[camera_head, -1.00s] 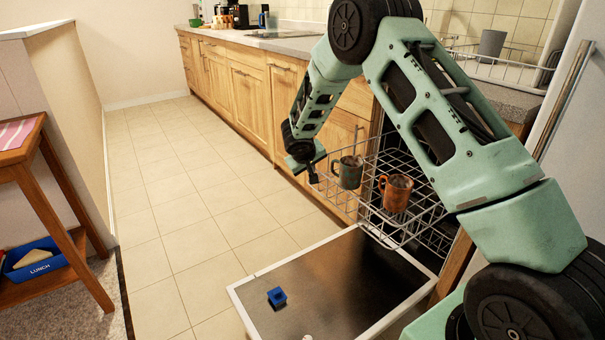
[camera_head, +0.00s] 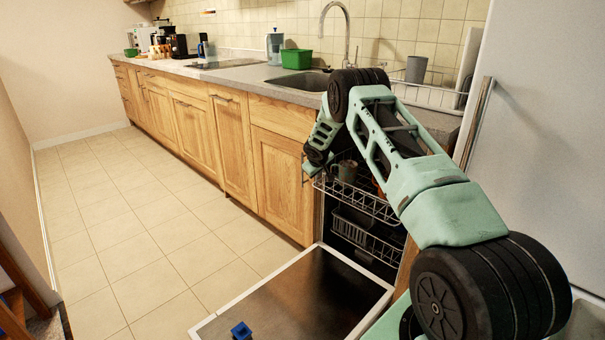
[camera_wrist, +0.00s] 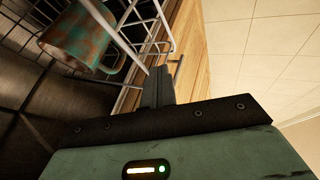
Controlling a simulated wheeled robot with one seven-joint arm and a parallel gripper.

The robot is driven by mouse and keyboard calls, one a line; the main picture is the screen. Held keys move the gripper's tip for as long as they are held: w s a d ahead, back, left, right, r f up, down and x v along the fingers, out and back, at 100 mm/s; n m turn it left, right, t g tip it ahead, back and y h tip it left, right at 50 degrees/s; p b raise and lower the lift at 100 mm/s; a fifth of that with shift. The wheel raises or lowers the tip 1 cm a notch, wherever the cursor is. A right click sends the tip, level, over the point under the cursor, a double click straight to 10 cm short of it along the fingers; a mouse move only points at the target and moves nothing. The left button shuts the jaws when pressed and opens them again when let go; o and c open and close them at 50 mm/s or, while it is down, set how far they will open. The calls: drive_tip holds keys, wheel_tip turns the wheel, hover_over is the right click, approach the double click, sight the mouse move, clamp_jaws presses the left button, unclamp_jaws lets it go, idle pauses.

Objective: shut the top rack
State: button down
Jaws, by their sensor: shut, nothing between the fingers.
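The top rack (camera_head: 375,210) is a wire rack in the open dishwasher, its front near the opening. A green and rust-brown mug (camera_head: 346,168) stands in it and also shows in the wrist view (camera_wrist: 78,38). An orange mug (camera_head: 377,186) is mostly hidden behind my arm. My gripper (camera_head: 307,171) is at the rack's front left corner, partly hidden by my wrist. In the wrist view its shut fingers (camera_wrist: 158,82) are beside the rack's wires (camera_wrist: 152,25), with nothing between them. Whether they touch the wire I cannot tell.
The dishwasher door (camera_head: 300,298) lies open and low, with a blue block (camera_head: 241,330) on it. A lower rack (camera_head: 365,240) is inside. Wooden cabinets (camera_head: 285,180) stand to the left, a fridge (camera_head: 535,130) to the right. The tiled floor (camera_head: 150,220) is clear.

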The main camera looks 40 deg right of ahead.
drive_tip(key=d+b, duration=0.1)
drive_tip(key=d, duration=0.3)
drive_tip(key=d+b, duration=0.1)
drive_tip(key=d, duration=0.3)
drive_tip(key=w+d+b, duration=0.1)
drive_tip(key=d+b, duration=0.1)
drive_tip(key=d, duration=0.2)
drive_tip(key=shift+f, duration=0.3)
drive_tip(key=shift+d+r+b, duration=0.1)
drive_tip(key=shift+d+b, duration=0.95)
drive_tip(key=shift+d, duration=0.1)
drive_tip(key=shift+d+r, duration=0.2)
drive_tip(key=shift+d, duration=0.05)
drive_tip(key=shift+d+r, duration=0.15)
